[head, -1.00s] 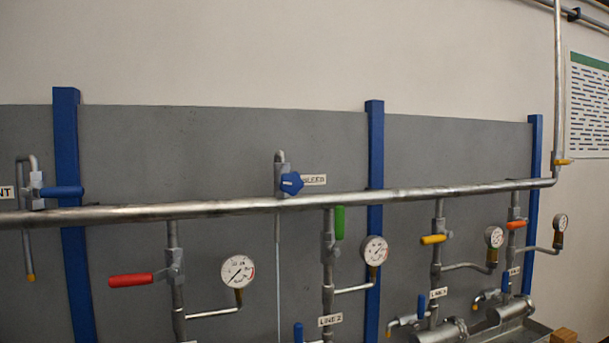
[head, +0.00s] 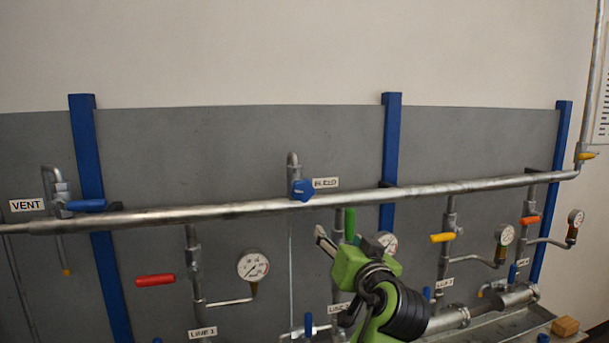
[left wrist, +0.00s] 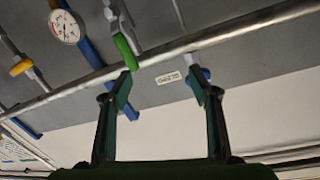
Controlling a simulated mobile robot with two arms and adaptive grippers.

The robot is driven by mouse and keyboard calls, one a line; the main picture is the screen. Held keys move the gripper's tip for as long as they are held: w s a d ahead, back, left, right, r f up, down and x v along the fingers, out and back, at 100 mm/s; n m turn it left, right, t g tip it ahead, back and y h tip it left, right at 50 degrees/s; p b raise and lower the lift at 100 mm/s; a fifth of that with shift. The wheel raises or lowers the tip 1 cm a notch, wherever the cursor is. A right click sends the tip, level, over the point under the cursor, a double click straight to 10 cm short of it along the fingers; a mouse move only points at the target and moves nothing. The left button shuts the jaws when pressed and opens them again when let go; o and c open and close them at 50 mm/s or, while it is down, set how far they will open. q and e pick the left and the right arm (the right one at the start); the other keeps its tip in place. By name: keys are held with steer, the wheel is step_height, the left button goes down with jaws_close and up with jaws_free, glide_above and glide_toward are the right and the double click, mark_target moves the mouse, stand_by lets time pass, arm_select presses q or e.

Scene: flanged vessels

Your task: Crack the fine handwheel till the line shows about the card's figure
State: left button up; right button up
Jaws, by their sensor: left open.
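The blue fine handwheel (head: 303,190) sits on a small valve on the horizontal pipe, beside the BLEED label (head: 325,183). In the left wrist view, that label (left wrist: 168,78) shows between my fingertips, and the handwheel (left wrist: 206,73) is partly behind the right-hand finger. My left gripper (head: 346,243) is open and empty, below and right of the handwheel in the head view. It also shows in the left wrist view (left wrist: 161,74). The Line 1 gauge (head: 252,266) is in full view; the Line 2 gauge (head: 390,242) is partly hidden by my gripper. No figure is readable.
The long horizontal pipe (head: 240,209) crosses the panel. A green lever (head: 350,223) stands close behind my gripper. A red lever (head: 155,280), yellow lever (head: 442,237) and orange lever (head: 530,220) stick out from other lines. A sheet (head: 603,110) shows only its edge at right.

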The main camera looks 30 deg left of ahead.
mark_target(304, 190)
arm_select(q)
steer(key=s+a+r+n+g+y, duration=0.1)
steer(key=s+a+r+n+y, duration=0.15)
steer(key=s+r, duration=0.4)
steer(key=shift+h, duration=0.35)
steer(key=p+x, duration=0.2)
steer(key=x, duration=0.2)
steer(key=w+r+p+x, duration=0.1)
steer(key=p+x, duration=0.2)
steer(key=x, duration=0.2)
steer(key=d+p+x, duration=0.1)
steer(key=p+x, duration=0.1)
steer(key=x, duration=0.2)
steer(key=shift+w+a+r, duration=0.1)
steer(key=shift+w+r, duration=0.15)
steer(key=shift+w, duration=0.15)
steer(key=shift+w+a+f+n, duration=0.15)
steer(key=shift+w+a+n, duration=0.1)
steer(key=shift+w+a, duration=0.1)
arm_select(e)
step_height(304, 190, up, 8)
steer(key=shift+r, duration=0.15)
arm_select(q)
steer(key=c, duration=1.1)
